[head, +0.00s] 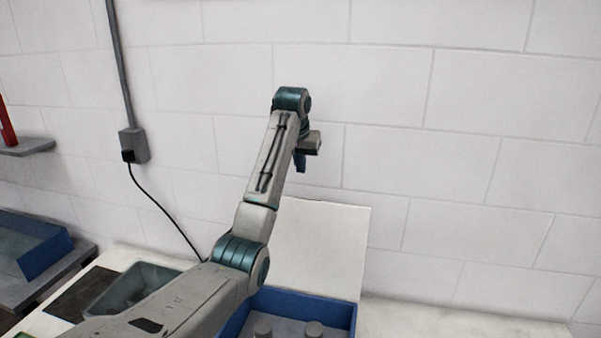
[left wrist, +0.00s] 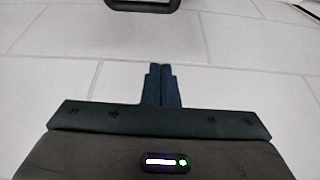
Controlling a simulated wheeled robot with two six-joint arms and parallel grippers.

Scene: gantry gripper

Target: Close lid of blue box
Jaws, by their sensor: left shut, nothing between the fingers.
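The blue box (head: 318,307) stands on the worktop at the bottom middle of the head view, with grey round-topped pieces inside. Its pale lid (head: 322,245) is up, leaning toward the brick wall behind. My left arm crosses in front and hides part of the box and the lid's left side. My left gripper (head: 300,163) is raised above the lid's top edge, apart from it as far as I can tell. In the left wrist view the gripper (left wrist: 161,72) has its fingers together and empty, facing the wall. My right gripper does not show.
A grey bin (head: 140,284) sits on the worktop to the left of the box. Another blue container (head: 40,255) stands further left. A wall socket with a cable (head: 134,146) is at the upper left. The worktop (head: 450,318) right of the box is clear.

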